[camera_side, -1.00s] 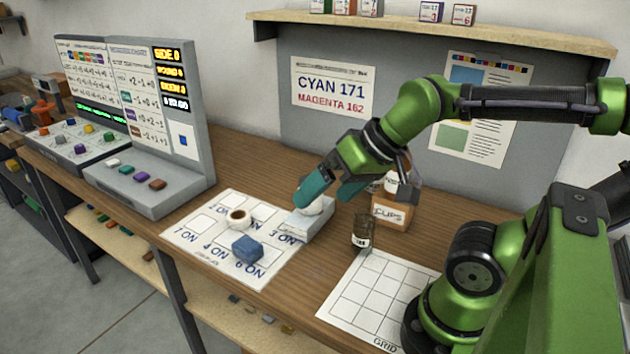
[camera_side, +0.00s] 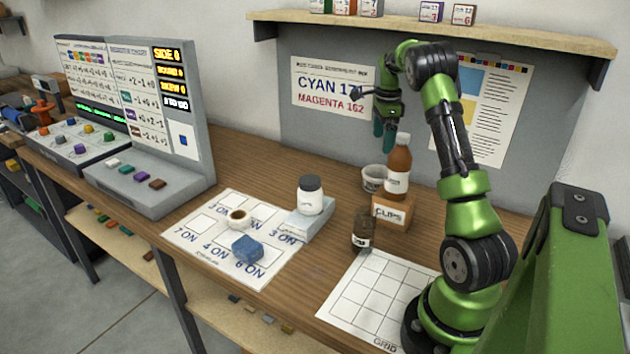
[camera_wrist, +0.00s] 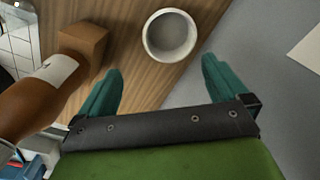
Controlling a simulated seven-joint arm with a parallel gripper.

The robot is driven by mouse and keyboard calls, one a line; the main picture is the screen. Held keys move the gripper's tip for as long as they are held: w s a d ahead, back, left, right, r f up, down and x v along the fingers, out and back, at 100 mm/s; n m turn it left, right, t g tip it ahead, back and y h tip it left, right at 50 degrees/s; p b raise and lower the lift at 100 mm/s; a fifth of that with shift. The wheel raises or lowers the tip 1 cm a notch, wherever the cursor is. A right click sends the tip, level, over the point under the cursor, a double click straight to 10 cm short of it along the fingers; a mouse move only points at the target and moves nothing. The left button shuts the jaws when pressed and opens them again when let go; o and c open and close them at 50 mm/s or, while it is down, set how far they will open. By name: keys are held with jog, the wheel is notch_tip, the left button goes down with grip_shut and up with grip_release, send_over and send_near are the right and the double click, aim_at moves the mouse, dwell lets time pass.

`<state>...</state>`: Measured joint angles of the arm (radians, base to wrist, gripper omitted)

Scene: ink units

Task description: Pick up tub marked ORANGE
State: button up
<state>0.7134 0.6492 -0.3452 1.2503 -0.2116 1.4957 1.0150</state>
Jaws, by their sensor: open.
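A round, open-topped white tub (camera_side: 374,178) stands on the bench near the back panel, behind the CLIPS box. No ORANGE marking is readable on it. It also shows in the wrist view (camera_wrist: 170,36), beyond the fingertips and roughly centred between them. My gripper (camera_side: 384,130) is above the tub, pointing down, with its teal fingers apart. In the wrist view the gripper (camera_wrist: 164,72) is open, with nothing between its fingers.
A brown bottle (camera_side: 397,165) stands on the CLIPS box (camera_side: 392,213), close beside the tub. A dark bottle (camera_side: 362,230) stands in front. A dark-lidded white jar (camera_side: 310,195) sits on a pale block (camera_side: 308,221). A blue block (camera_side: 247,248) lies on the numbered sheet (camera_side: 205,255).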

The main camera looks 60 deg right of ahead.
jog(key=d+r+m, duration=0.2)
jog(key=m, duration=0.3)
send_near(374, 176)
jog(key=a+f, duration=0.1)
jog(key=f, duration=0.1)
jog(key=s+a+f, duration=0.1)
jog(key=f, duration=0.2)
jog(key=s+a+f, duration=0.1)
jog(key=f, duration=0.2)
jog(key=shift+f, duration=0.1)
jog(key=shift+c, duration=0.3)
jog(key=c, duration=0.7)
